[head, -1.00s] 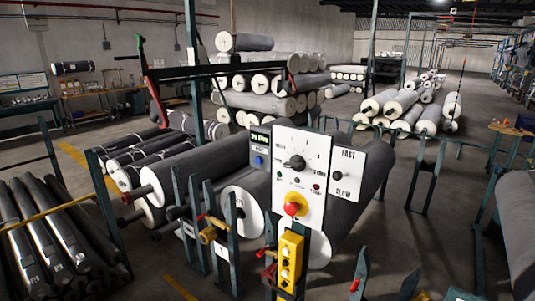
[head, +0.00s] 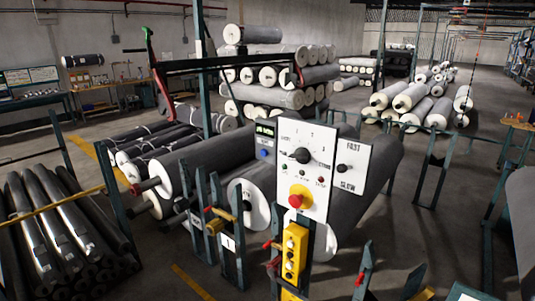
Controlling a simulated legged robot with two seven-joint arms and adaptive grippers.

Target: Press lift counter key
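A dark counter box (head: 266,141) is fixed to the left side of the white control panel (head: 313,199). It has a small green lit display (head: 264,129), whose characters are too small to read. A round blue key (head: 264,154) sits below the display. The panel has a large black rotary knob (head: 301,156), small lamps and a red mushroom button (head: 296,201) on a yellow base. Neither of my grippers shows in the head view, and nothing touches the blue key.
A white speed plate (head: 349,168) with a black knob is right of the panel. A yellow button box (head: 294,251) stands below. Dark teal posts (head: 231,235) and grey rolls (head: 180,163) crowd the left and front. Some floor (head: 418,245) is open at right.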

